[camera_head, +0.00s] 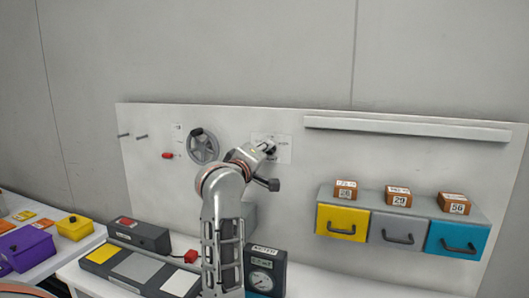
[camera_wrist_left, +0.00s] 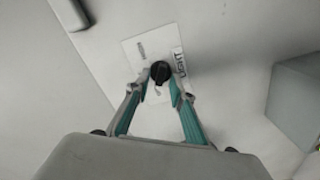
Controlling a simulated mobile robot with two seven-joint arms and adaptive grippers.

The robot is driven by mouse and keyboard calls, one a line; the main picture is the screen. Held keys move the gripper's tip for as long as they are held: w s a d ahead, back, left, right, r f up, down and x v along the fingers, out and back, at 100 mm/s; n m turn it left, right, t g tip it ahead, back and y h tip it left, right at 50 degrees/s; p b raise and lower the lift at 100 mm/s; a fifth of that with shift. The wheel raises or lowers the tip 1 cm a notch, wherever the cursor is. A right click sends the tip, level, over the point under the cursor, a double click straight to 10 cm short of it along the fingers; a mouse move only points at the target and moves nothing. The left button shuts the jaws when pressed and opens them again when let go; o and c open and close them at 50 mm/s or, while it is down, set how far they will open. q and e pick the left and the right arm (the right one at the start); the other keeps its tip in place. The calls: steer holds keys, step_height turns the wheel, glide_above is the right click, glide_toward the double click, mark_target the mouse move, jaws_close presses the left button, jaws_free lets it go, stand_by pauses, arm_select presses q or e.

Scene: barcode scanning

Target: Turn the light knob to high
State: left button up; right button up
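The light knob (camera_wrist_left: 160,72) is a small black knob on a white label plate (camera_wrist_left: 133,48) on the upright panel. Part of the printed word on the plate reads like "LIGHT". In the left wrist view the two fingertips of my left gripper (camera_wrist_left: 161,80) lie on either side of the knob, very close to it. I cannot tell whether they press on it. In the head view my left gripper (camera_head: 267,149) is at the label plate (camera_head: 285,150), and the knob is hardly visible behind it. My right gripper is not in view.
A grey handwheel (camera_head: 203,146) and a red part (camera_head: 167,155) are on the panel to the left. Yellow, grey and blue drawers (camera_head: 343,223) with small boxes on top are at the right. A gauge (camera_head: 262,279) and a colored-pad box (camera_head: 139,268) stand below. Bare panel separates the knob and drawers.

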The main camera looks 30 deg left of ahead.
arm_select(q)
jaws_close()
steer(key=shift+m, duration=0.5)
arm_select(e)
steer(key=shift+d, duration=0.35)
arm_select(q)
steer(key=m, duration=2.3)
steer(key=shift+d+r, duration=0.25)
steer(key=shift+d, duration=0.1)
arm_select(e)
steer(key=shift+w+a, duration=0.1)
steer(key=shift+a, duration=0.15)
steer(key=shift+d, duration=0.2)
